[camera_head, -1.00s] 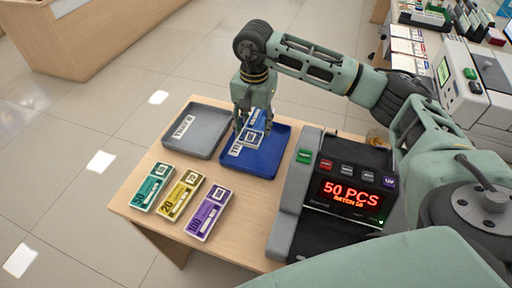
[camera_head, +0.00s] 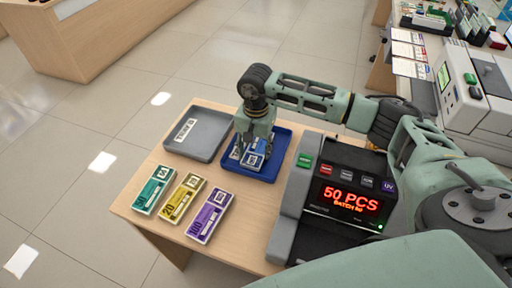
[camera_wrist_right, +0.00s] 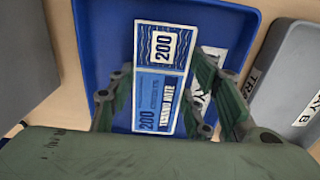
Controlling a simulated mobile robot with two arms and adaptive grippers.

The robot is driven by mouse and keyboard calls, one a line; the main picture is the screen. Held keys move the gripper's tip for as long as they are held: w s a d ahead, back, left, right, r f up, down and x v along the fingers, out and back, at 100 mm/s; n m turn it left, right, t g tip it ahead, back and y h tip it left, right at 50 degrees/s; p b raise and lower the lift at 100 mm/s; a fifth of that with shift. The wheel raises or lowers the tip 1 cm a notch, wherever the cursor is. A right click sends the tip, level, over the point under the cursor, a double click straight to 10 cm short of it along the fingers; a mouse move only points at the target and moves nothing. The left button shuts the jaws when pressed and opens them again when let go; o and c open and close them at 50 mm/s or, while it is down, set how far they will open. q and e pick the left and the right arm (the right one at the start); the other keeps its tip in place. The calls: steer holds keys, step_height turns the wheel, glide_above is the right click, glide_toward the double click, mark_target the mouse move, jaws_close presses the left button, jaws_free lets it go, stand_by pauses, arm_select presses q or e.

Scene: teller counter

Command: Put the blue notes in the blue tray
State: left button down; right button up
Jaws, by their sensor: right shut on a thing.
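The blue notes, a banded bundle marked 200, (camera_head: 254,155) are between the fingers of my right gripper (camera_head: 253,150), which is shut on them. They are over the blue tray (camera_head: 272,172), inside its rim as seen in the head view. In the right wrist view the blue notes (camera_wrist_right: 160,80) lie lengthwise between the fingers (camera_wrist_right: 165,105), with the blue tray (camera_wrist_right: 230,15) behind them. Whether the notes touch the tray floor is hard to tell. My left gripper is not in view.
A grey tray (camera_head: 200,150) stands left of the blue one. Teal (camera_head: 153,188), yellow (camera_head: 183,199) and purple (camera_head: 209,216) note bundles lie in front on the wooden table. A counting machine (camera_head: 342,198) reading 50 PCS stands close on the right.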

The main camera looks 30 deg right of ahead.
mark_target(256, 152)
steer(key=o, duration=1.1)
steer(key=shift+o, duration=0.2)
steer(key=shift+r+p, duration=0.15)
steer(key=shift+p, duration=0.15)
steer(key=shift+w+r, duration=0.1)
steer(key=shift+r, duration=0.2)
step_height(256, 152, up, 11)
steer(key=b, duration=0.1)
steer(key=shift+r+b, duration=0.15)
steer(key=shift+b, duration=0.2)
steer(key=shift+a, duration=0.1)
